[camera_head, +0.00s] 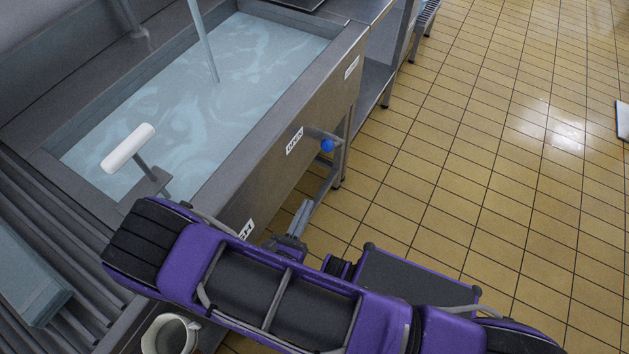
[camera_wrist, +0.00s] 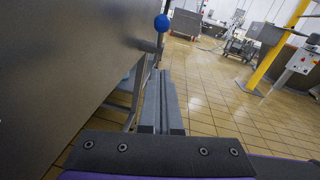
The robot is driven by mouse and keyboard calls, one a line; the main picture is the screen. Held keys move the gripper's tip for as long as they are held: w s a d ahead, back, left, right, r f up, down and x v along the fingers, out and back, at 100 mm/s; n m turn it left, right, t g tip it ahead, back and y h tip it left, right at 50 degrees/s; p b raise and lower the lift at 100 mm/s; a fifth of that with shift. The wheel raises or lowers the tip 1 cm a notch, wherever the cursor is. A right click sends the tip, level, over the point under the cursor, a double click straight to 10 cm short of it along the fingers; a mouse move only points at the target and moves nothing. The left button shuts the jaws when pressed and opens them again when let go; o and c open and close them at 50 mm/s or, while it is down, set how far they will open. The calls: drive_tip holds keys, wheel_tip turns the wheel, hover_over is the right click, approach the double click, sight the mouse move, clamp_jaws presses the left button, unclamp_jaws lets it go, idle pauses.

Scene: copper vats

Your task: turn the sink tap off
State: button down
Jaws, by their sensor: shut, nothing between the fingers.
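The steel sink (camera_head: 343,38) is full of water, and a thin stream falls into it at the top (camera_head: 203,40). The spout's upper end is out of view. A blue ball knob (camera_head: 327,145) on a short grey lever sticks out from the sink's front wall, beside a white label (camera_head: 294,140). A blue ball also shows in the wrist view (camera_wrist: 161,22), beyond the fingertips. A white cylindrical handle (camera_head: 128,148) stands on a stem at the sink's near rim. My gripper (camera_head: 304,204) is shut and empty, low beside the front wall, apart from the blue knob; its fingers show in the wrist view (camera_wrist: 161,73).
The sink's front wall (camera_wrist: 60,60) fills the left of the wrist view. A ribbed steel drainboard (camera_head: 45,225) and a pale mug (camera_head: 170,335) are at the lower left. A yellow post (camera_wrist: 275,50) stands farther off.

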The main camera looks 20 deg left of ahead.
sight(332, 145)
drive_tip(key=w+a+r, duration=0.1)
drive_tip(key=w+r, duration=0.1)
drive_tip(key=w, duration=1)
drive_tip(key=shift+r, duration=0.35)
drive_tip(key=shift+w+r, duration=0.1)
drive_tip(key=shift+r, duration=0.05)
